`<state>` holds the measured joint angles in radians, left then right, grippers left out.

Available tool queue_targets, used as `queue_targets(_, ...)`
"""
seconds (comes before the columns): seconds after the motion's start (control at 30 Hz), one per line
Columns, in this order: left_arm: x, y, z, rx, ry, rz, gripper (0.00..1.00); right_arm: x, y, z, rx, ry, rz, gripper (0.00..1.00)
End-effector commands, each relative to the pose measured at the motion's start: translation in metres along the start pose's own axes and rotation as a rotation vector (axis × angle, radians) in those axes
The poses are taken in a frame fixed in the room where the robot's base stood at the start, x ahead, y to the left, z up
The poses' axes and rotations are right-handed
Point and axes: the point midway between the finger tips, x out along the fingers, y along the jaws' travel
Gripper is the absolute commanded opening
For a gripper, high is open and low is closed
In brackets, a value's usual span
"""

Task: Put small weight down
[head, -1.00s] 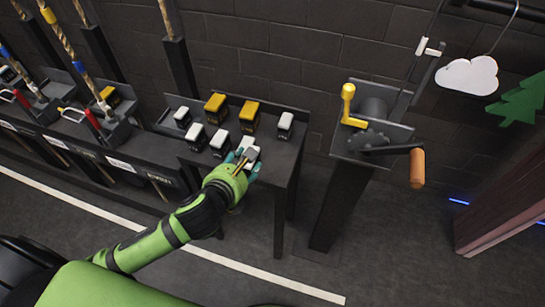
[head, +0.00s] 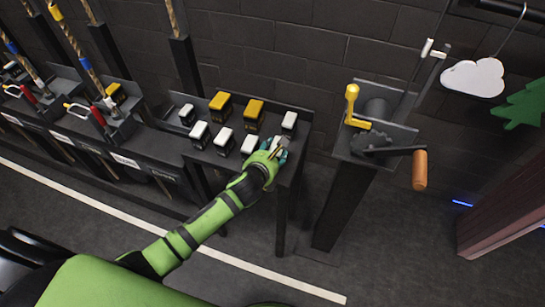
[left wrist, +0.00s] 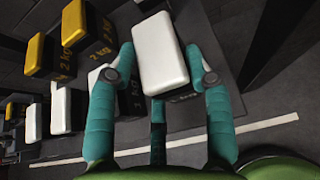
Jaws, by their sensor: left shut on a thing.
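My left gripper (head: 277,150) is shut on a small weight with a white top (left wrist: 160,50) and a dark body. In the left wrist view its fingers (left wrist: 165,78) clasp the weight from both sides. In the head view the held weight (head: 282,143) is at the right front part of the dark weight table (head: 291,162), in front of another white-topped weight (head: 289,120). I cannot tell whether its base touches the table. My right gripper is in neither view.
Several white-topped weights, including one just left of the gripper (head: 249,145), and two yellow-topped weights (head: 219,101) (head: 254,108) stand on the table. A crank stand (head: 375,145) with an orange handle is to the right, across a gap.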

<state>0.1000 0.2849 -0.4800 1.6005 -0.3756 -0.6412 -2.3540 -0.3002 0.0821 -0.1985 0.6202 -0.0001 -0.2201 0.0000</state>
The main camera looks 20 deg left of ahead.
Motion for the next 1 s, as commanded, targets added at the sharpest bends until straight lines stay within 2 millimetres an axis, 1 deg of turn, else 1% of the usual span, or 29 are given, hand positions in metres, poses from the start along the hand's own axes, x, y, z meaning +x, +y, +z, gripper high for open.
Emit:
queue_targets(0.1, 0.007, -0.001, -0.011, -0.003, -0.006, -0.002, 0.00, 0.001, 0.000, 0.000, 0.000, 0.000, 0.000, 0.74)
queue_targets(0.2, 0.010, -0.001, -0.015, -0.002, -0.009, -0.002, 0.00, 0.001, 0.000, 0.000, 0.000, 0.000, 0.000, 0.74)
queue_targets(0.57, 0.011, -0.001, -0.018, 0.000, -0.010, -0.003, 0.00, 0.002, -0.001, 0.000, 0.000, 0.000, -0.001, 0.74)
queue_targets(0.6, 0.012, 0.000, -0.023, 0.001, 0.001, 0.000, 0.55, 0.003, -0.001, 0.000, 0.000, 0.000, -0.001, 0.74)
queue_targets(0.63, 0.011, 0.000, -0.023, 0.000, 0.001, 0.000, 0.67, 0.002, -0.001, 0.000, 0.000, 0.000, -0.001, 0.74)
queue_targets(0.67, 0.011, 0.000, -0.023, 0.000, 0.001, 0.000, 0.74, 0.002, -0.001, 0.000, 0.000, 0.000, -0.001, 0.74)
queue_targets(1.0, 0.011, 0.000, -0.022, 0.000, 0.001, 0.000, 0.74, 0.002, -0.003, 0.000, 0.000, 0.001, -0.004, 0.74)
